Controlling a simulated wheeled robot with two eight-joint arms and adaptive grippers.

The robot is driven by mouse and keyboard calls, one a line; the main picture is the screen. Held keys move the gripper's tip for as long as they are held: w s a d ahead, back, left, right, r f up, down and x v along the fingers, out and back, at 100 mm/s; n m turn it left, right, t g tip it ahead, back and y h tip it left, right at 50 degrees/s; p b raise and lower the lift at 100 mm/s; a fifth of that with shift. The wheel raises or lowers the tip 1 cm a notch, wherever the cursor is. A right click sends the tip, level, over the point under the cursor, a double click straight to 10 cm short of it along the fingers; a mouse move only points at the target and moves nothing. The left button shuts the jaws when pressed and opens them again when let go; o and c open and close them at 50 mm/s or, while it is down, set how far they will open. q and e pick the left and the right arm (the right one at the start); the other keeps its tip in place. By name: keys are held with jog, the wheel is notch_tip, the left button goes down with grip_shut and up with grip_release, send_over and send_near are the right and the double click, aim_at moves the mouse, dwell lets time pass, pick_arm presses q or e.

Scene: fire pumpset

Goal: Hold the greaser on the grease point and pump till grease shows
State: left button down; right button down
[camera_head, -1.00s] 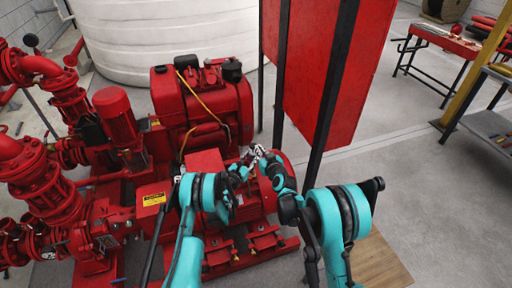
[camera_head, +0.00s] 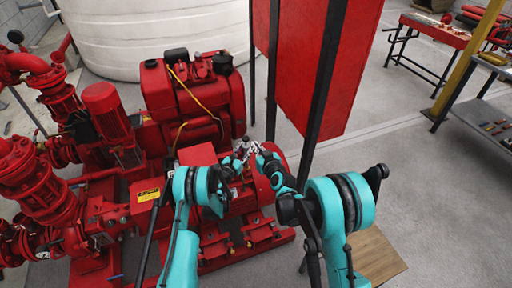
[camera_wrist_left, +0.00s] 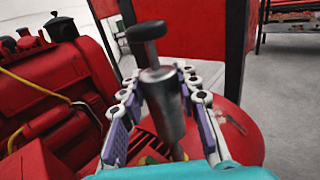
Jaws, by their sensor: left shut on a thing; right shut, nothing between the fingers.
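The greaser (camera_wrist_left: 165,105) is a grey metal cylinder with a black knob on a rod. In the left wrist view it stands slightly tilted between the fingers of my left gripper (camera_wrist_left: 162,112), which is shut on it. In the head view my left gripper (camera_head: 237,163) is small over the red pumpset's near right part. My right gripper (camera_head: 252,148) is shut and empty, close beside the left one. The red rounded housing (camera_wrist_left: 236,130) lies below and right of the greaser. The grease point and the nozzle's contact are hidden, and I cannot make out any grease.
The red engine (camera_head: 190,95) with a yellow cable stands behind the grippers, with red pumps and pipes (camera_head: 45,185) at the left. A red panel on black posts (camera_head: 325,80) stands close right of the grippers. A red workbench (camera_head: 440,30) is farther right. Floor between is clear.

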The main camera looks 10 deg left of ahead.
pick_arm(q)
jog(key=c, duration=1)
grip_release()
notch_tip(320, 180, up, 10)
jog(key=shift+r, duration=0.1)
